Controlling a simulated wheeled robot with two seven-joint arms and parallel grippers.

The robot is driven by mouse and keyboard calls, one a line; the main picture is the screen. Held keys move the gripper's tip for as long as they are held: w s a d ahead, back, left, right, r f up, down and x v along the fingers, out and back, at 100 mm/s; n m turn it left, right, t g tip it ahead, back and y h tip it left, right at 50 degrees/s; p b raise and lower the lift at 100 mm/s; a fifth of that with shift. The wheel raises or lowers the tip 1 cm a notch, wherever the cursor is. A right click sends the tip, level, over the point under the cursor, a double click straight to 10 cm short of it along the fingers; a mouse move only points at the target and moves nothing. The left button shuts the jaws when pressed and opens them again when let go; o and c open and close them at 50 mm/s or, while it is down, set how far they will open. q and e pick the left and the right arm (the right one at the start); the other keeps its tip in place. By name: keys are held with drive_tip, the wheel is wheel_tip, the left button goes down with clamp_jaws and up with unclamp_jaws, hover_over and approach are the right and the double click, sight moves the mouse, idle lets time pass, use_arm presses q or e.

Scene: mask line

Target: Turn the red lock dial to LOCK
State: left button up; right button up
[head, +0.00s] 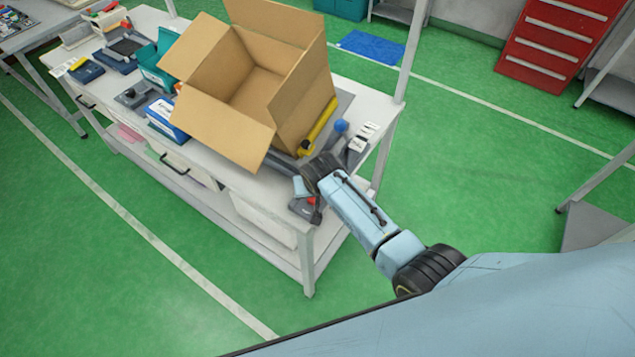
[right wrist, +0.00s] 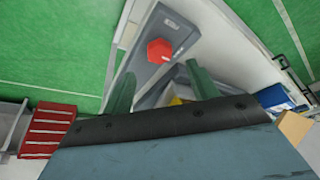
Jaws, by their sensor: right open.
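The red lock dial (head: 311,201) sits on a grey base (head: 301,211) at the near right corner of the white workbench, partly hidden by my right gripper (head: 304,190). In the right wrist view the dial shows as a red hexagonal knob (right wrist: 160,51) on its grey base (right wrist: 149,73). My right gripper (right wrist: 160,70) is open, its two green fingers spread apart. The dial appears between and just beyond the fingertips, and I see no contact. LOCK markings cannot be read. My left gripper is not in view.
A large open cardboard box (head: 225,135) stands on the workbench (head: 232,183) beside my right arm. A yellow-handled tool (head: 319,126) and a blue knob (head: 341,126) are behind the gripper. A bench post (head: 407,50) rises at the right. Green floor surrounds the bench.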

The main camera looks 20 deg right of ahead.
drive_tip(key=v, duration=0.7)
idle(0.5)
